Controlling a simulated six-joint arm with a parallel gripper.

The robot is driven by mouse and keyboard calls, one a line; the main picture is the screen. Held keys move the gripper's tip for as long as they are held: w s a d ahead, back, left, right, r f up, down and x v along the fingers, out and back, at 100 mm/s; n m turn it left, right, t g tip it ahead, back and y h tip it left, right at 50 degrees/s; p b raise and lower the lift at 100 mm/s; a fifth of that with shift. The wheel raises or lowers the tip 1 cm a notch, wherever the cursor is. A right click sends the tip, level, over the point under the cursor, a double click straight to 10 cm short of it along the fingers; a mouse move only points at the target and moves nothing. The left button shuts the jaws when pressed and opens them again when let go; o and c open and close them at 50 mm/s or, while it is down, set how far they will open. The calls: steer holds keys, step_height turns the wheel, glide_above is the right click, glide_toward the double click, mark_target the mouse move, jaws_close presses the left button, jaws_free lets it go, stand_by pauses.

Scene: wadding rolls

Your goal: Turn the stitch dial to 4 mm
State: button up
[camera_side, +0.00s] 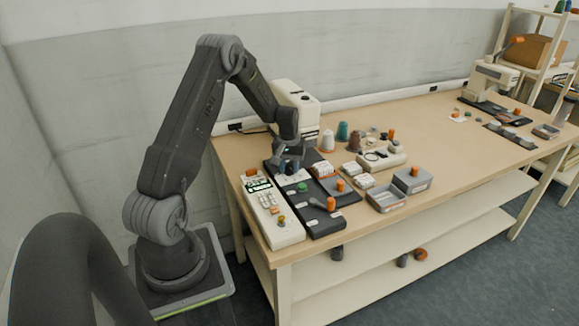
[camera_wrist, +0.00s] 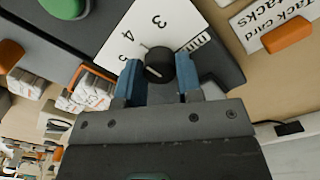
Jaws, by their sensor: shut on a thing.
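The stitch dial is a round black knob (camera_wrist: 159,65) on a white number plate (camera_wrist: 178,22) with 3, 4, 5 and "mm" readable. My gripper (camera_wrist: 159,80) has its two blue-tipped fingers on either side of the knob and is shut on it. A small white line shows on the knob, but I cannot tell exactly which number it marks. In the side view my gripper (camera_side: 289,167) is down over the white plate (camera_side: 294,176) on the dark base, and the knob is mostly hidden there.
A green button (camera_wrist: 64,7) and an orange piece (camera_wrist: 288,36) on a label lie near the dial. In the side view, a cream control panel (camera_side: 273,212) stands left and grey bins (camera_side: 387,198) stand right.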

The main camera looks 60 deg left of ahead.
mark_target(289, 167)
steer(key=o, duration=0.9)
step_height(289, 167, up, 14)
steer(key=shift+s+a+f, duration=0.1)
steer(key=shift+s+a, duration=0.05)
